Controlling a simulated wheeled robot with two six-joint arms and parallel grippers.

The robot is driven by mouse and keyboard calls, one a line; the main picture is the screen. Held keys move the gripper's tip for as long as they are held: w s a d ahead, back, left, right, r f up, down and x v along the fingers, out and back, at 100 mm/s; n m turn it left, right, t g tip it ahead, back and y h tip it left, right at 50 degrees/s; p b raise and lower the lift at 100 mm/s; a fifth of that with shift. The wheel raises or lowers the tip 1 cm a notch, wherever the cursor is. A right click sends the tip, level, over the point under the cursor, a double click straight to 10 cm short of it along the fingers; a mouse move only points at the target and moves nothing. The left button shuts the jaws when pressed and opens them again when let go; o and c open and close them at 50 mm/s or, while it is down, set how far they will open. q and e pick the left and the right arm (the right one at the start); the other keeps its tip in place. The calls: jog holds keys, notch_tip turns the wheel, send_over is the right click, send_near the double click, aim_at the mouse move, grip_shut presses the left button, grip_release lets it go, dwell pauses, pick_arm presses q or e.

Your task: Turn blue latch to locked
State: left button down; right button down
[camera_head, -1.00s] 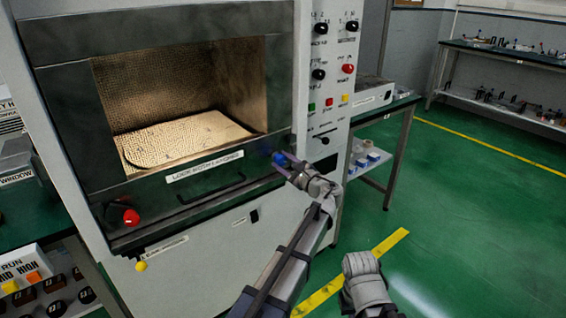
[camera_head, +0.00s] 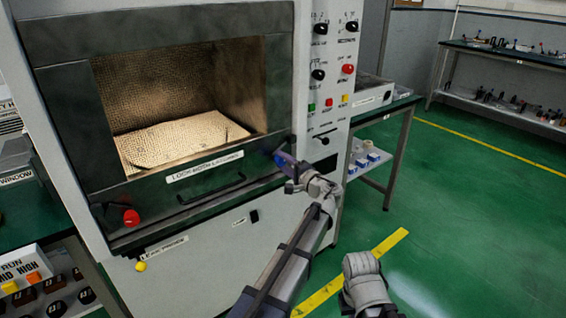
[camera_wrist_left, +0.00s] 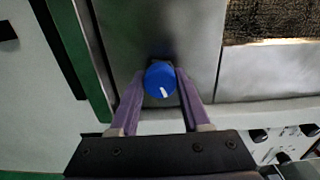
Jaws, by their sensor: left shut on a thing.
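The blue latch (camera_wrist_left: 161,79) is a round blue knob with a white mark that points down and slightly right in the left wrist view. It sits on the dark frame at the lower right of the oven opening. My left gripper (camera_head: 281,158) is at the latch, with its two purple fingers (camera_wrist_left: 158,88) on either side of the knob, shut on it. In the head view the fingers hide most of the latch. The red latch (camera_head: 131,217) is at the lower left of the same frame. My right gripper is not in view; only a grey part of my other arm shows.
A label about locking both latches (camera_head: 205,166) and a dark handle (camera_head: 212,189) are on the front panel. The control panel (camera_head: 333,75) with knobs and buttons stands right of the opening. Green floor (camera_head: 470,210) is clear to the right.

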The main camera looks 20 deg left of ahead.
pick_arm(q)
jog(key=shift+a+n, duration=0.15)
jog(key=shift+n, duration=0.55)
jog(key=shift+c, duration=1.8)
grip_release()
jog(key=v, duration=0.7)
jog(key=shift+s+d, duration=0.2)
jog(key=shift+d, duration=0.15)
